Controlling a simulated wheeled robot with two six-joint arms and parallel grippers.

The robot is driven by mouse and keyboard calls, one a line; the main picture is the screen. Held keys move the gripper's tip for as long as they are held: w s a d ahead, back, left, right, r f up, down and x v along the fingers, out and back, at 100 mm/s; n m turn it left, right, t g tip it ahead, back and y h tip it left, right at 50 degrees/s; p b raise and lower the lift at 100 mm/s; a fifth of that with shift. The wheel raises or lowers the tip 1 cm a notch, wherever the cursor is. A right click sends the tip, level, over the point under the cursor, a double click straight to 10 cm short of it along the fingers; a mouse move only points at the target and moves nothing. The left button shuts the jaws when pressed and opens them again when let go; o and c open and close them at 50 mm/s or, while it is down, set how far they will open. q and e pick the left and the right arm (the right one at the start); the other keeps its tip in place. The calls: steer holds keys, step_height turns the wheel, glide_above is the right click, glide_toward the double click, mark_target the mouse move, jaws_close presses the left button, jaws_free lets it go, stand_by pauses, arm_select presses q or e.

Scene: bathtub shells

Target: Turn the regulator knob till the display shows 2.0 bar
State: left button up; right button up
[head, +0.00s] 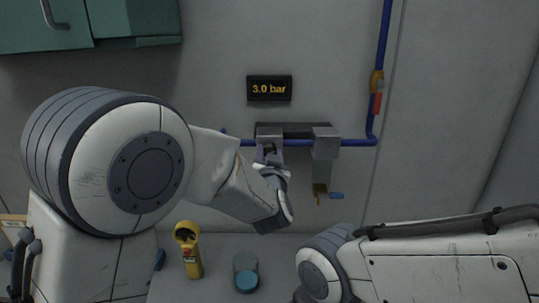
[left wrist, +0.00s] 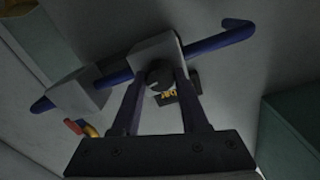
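The display (head: 269,89) on the wall reads 3.0 bar. Below it a blue pipe runs through two grey blocks; the left block (head: 268,131) carries the dark round regulator knob (left wrist: 159,75). My left gripper (head: 269,154) is up at this block from below. In the left wrist view its two fingers (left wrist: 160,88) stand on either side of the knob, with their tips close to its edges. I cannot tell whether they press on it. In the head view the knob is mostly hidden by my gripper. My right gripper is out of view; only its arm shows at lower right.
A second grey block (head: 325,142) with a brass tap (head: 320,191) sits right of the regulator. A red-handled valve (head: 377,102) is on the upright pipe. A yellow handheld device (head: 188,251) and a teal-topped cup (head: 246,276) stand below. A green cabinet (head: 90,22) hangs at upper left.

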arm_select(q)
steer(key=o, duration=0.4)
steer(key=shift+s, duration=0.1)
steer(key=s+b, duration=0.2)
steer(key=s, duration=0.8)
steer(key=shift+s, duration=0.15)
